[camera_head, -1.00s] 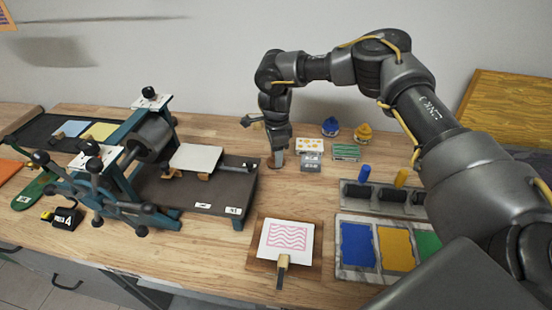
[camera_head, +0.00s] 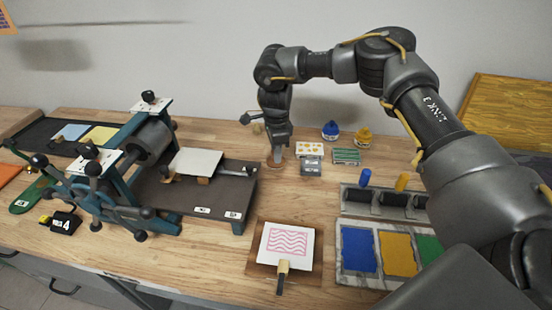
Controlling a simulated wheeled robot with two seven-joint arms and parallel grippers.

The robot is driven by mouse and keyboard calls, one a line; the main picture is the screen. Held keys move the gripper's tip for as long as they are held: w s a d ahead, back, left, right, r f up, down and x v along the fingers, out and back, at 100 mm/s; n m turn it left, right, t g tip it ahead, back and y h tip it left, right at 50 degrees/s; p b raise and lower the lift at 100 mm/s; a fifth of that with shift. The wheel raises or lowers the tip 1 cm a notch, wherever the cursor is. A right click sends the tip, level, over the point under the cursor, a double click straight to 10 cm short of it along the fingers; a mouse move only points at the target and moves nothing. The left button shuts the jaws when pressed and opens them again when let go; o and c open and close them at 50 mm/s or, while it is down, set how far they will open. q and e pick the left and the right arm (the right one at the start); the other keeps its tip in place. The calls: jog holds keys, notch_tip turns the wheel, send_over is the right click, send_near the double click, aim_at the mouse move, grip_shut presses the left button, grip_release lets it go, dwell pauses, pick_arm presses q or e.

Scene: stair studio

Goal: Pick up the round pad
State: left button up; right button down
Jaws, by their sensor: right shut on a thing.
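The round pad (camera_head: 275,163) is a small brown disc at the middle of the wooden bench, left of the small tins. Only part of it shows below my right gripper (camera_head: 278,156). My right gripper points down and is shut on the pad. The fingertips are small and partly hidden by the hand. I cannot tell whether the pad touches the bench. My left gripper is not in view.
A printing press (camera_head: 150,135) with a dark bed stands to the left. A small tin (camera_head: 311,168) stands close on the right. Ink trays (camera_head: 358,250) and a wavy print (camera_head: 288,242) lie nearer. Bare bench lies in front of the pad.

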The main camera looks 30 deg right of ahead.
notch_tip(320, 180, up, 8)
jog(key=shift+f+b, duration=0.1)
jog(key=shift+b, duration=0.3)
jog(key=c, duration=1.9)
grip_release()
jog(key=shift+c, duration=0.7)
jog(key=shift+s, duration=0.1)
